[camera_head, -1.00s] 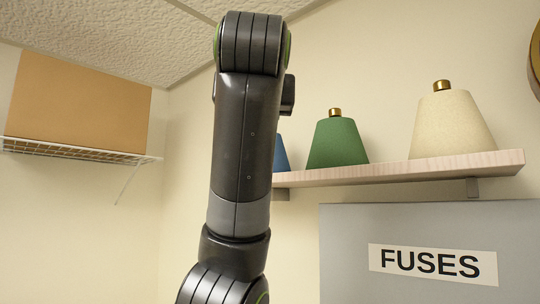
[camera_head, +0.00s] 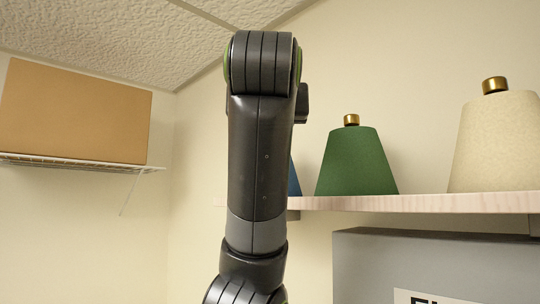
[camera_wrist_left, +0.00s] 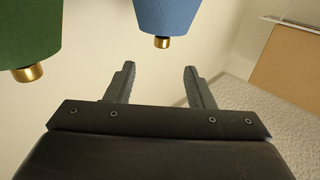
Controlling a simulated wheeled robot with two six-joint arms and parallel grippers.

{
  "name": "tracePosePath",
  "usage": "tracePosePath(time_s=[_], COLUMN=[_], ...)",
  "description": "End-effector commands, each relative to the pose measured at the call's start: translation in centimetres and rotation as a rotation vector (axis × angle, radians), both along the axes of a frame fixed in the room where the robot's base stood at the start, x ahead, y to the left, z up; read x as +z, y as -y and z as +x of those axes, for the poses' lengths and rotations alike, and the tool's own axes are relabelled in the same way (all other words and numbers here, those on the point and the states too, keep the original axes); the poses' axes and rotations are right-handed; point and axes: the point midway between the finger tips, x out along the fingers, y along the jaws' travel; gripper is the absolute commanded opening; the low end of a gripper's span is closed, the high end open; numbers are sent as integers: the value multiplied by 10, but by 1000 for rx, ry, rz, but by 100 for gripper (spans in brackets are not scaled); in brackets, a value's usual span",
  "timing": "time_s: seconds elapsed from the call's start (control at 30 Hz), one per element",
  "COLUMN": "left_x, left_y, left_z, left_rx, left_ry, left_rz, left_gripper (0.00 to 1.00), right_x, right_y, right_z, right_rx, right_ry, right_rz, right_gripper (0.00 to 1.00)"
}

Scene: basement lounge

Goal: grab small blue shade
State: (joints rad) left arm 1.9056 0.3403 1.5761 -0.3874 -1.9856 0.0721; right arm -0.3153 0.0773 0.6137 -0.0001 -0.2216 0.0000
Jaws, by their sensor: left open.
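The small blue shade (camera_head: 294,182) stands on the wall shelf, mostly hidden behind my arm in the head view. In the left wrist view, which looks upside down, the blue shade (camera_wrist_left: 167,14) shows with its brass cap pointing down the picture. My left gripper (camera_wrist_left: 158,78) is open and empty, its two fingers apart below the shade's cap in that picture. The fingers do not appear to touch the shade. My left gripper is hidden behind the arm in the head view. My right gripper is not in view.
A green shade (camera_head: 355,165) and a cream shade (camera_head: 497,145) stand to the right on the pale wood shelf (camera_head: 420,203). A grey box (camera_head: 365,265) with a label is below. A cardboard box (camera_head: 75,115) sits on a wire rack (camera_head: 80,163) at left.

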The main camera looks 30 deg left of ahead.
Motion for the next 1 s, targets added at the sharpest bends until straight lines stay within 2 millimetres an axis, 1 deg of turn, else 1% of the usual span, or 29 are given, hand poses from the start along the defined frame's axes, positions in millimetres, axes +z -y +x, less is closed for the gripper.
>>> tracePosePath(time_s=[0.03,0.1,0.2,0.27,0.4,0.5,0.67,0.77,1.0], left_x=[5,5,5,5,4,3,1,3,10], left_y=[-3,-6,-15,-20,-29,-34,-37,-39,-52], left_z=[5,11,29,38,58,68,75,78,98], left_rx=[2,2,3,3,2,2,0,1,2], left_ry=[-2,-1,-4,-4,-3,-2,1,0,-3], left_rz=[0,0,0,0,1,1,0,1,1], left_gripper=[49,49,49,49,49,49,49,49,49], right_x=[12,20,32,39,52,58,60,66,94], right_y=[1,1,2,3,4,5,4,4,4], right_z=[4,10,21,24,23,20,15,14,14], right_rx=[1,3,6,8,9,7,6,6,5], right_ry=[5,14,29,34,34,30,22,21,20], right_rz=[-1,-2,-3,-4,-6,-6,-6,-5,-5], right_gripper=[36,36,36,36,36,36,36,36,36])
